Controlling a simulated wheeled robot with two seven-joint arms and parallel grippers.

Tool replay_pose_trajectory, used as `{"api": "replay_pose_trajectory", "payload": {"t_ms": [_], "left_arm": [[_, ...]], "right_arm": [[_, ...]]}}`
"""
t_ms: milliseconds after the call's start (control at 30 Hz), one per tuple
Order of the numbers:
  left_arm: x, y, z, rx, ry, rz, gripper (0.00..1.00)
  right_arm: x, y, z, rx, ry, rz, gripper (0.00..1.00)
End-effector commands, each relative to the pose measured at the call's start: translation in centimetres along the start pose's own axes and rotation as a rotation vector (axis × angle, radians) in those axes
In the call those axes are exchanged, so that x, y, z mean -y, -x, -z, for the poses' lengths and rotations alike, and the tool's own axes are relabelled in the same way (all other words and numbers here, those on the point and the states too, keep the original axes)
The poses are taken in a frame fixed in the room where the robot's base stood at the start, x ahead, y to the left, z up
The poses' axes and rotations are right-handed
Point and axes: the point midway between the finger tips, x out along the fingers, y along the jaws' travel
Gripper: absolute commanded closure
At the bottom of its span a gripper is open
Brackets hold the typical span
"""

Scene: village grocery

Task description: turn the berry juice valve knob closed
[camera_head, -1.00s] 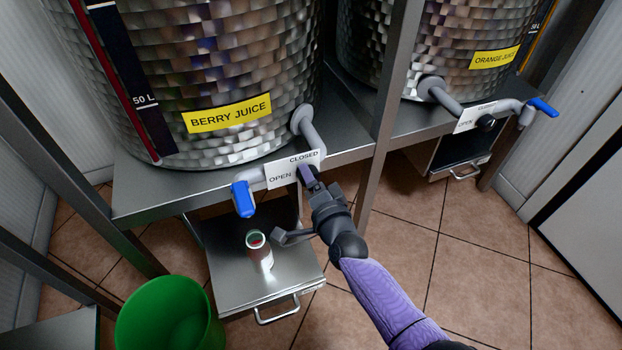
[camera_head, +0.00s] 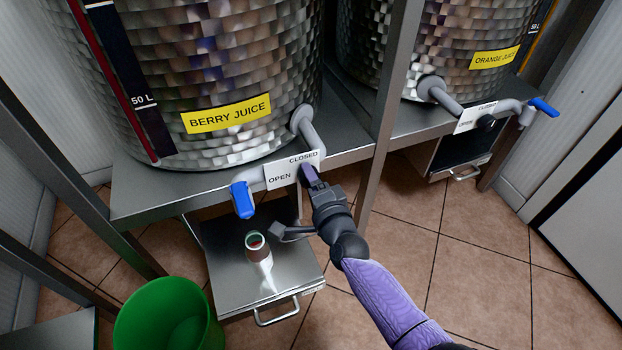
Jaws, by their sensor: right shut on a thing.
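The berry juice tank (camera_head: 215,75) stands on a metal shelf, with a yellow BERRY JUICE label (camera_head: 227,114). Its pipe runs to a white plate (camera_head: 281,174) marked OPEN on the left and CLOSED at the upper right. My right gripper (camera_head: 310,174) is shut at the right end of this plate, just below the word CLOSED, on the valve knob, which the fingers hide. Which way the knob points cannot be told. The spout with a blue end (camera_head: 242,200) is left of the plate. My left gripper is not in view.
A green bucket (camera_head: 165,318) is at the lower left. A metal post (camera_head: 385,120) separates the orange juice tank (camera_head: 440,50). Tiled floor is free at right.

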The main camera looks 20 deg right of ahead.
Motion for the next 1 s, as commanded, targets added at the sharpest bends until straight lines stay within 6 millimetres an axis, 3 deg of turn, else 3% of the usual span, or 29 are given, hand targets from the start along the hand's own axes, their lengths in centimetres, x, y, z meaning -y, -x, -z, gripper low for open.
{"api": "replay_pose_trajectory", "payload": {"t_ms": [33,200,567,900,1000], "left_arm": [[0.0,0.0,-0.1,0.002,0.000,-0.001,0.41],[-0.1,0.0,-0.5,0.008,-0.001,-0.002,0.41],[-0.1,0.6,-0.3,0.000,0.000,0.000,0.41],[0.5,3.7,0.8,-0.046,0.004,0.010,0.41],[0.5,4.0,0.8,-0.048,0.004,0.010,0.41]], "right_arm": [[-0.2,0.1,0.0,0.001,-0.002,-0.004,0.37],[-0.1,0.0,0.0,0.001,-0.001,-0.003,0.04],[0.2,0.9,0.0,0.000,0.000,0.000,0.04],[0.4,8.3,0.1,0.001,0.001,-0.001,0.04],[0.2,9.6,0.0,0.001,0.001,-0.001,0.04]]}}
